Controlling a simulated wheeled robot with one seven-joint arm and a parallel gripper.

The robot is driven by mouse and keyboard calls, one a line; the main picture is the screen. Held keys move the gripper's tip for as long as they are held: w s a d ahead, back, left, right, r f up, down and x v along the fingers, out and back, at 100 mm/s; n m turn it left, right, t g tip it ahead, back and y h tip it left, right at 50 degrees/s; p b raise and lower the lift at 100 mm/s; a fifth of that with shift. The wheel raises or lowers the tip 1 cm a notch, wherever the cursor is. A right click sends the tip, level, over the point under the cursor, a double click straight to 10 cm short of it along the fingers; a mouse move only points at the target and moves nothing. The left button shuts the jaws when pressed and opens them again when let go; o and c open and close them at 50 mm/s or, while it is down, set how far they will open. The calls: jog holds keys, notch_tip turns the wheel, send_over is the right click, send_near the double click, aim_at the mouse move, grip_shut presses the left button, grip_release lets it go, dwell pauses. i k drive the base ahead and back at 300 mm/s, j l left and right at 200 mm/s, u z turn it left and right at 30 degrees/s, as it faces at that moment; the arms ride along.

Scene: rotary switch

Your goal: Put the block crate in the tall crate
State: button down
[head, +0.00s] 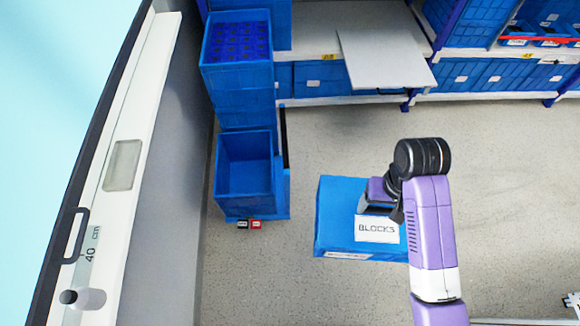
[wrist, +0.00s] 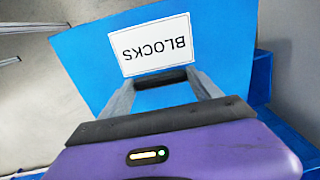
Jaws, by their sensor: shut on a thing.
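The block crate (head: 336,210) is a blue box with white labels reading BLOCKS, in the middle of the head view. Its labelled blue face fills much of the wrist view (wrist: 90,62). My gripper (wrist: 163,86) is shut on the crate, its fingers either side of a dark slot just below the label. In the head view my purple gripper covers part of the crate's right side. An open, empty-looking blue crate (head: 246,203) stands to the left, apart from the block crate; it looks like the tall crate.
A tall blue stack (head: 237,90) with a gridded top stands behind the open crate. Small red and black items (head: 249,224) lie at its foot. A grey wall runs along the left. Shelves with blue bins (head: 320,77) and a tilted white board (head: 385,58) are behind.

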aim_at(251, 186)
jog(key=i+u, duration=0.3)
jog(key=i, duration=0.3)
jog(key=i+u, duration=0.25)
jog(key=i, duration=0.3)
jog(key=i+j+u, duration=0.15)
jog(key=i+u, duration=0.2)
jog(key=i, duration=0.3)
